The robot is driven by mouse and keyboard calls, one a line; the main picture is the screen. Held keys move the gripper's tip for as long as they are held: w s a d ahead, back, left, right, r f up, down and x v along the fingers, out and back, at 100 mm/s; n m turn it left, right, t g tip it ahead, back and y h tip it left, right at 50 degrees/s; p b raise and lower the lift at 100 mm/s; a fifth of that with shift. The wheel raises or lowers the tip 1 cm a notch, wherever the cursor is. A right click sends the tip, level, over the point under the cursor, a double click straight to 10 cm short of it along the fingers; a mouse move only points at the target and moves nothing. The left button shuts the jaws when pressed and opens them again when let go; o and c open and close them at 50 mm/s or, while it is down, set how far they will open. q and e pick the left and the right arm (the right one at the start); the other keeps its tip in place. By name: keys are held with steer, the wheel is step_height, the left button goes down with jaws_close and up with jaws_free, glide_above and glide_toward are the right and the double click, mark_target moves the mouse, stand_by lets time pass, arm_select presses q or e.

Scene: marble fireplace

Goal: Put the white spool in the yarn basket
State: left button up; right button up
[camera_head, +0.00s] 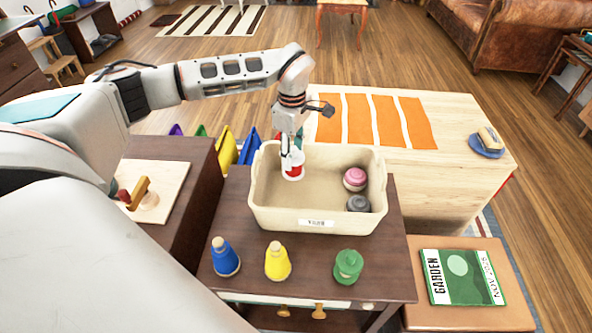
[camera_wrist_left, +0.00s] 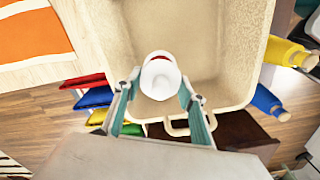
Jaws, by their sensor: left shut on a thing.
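The white spool (camera_head: 292,172), with a red patch on it, is held by my left gripper (camera_head: 291,155) over the left inner part of the yarn basket. In the left wrist view the white spool (camera_wrist_left: 161,80) sits between the two fingers of my left gripper (camera_wrist_left: 160,92). The yarn basket (camera_head: 280,218) is a cream, open bin with a label on its front. A pink spool (camera_head: 354,178) and a dark grey spool (camera_head: 358,203) lie inside at its right. The wrist view shows the basket rim (camera_wrist_left: 262,50). My right gripper is not in view.
A light wooden table (camera_head: 450,130) behind carries an orange striped cloth (camera_head: 388,120) and a blue dish (camera_head: 487,148). A garden magazine (camera_head: 461,277) lies at the right.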

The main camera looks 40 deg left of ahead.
mark_target(293, 169)
arm_select(q)
step_height(293, 169, down, 2)
steer(key=shift+f, duration=0.1)
step_height(293, 169, down, 4)
steer(key=shift+r+b, duration=0.25)
steer(key=shift+b, duration=0.3)
steer(key=shift+f, duration=0.35)
steer(key=shift+r, duration=0.2)
steer(key=o, duration=1.1)
steer(key=shift+f, duration=0.2)
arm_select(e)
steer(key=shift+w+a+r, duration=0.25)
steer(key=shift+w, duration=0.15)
arm_select(q)
steer(key=shift+r, duration=0.1)
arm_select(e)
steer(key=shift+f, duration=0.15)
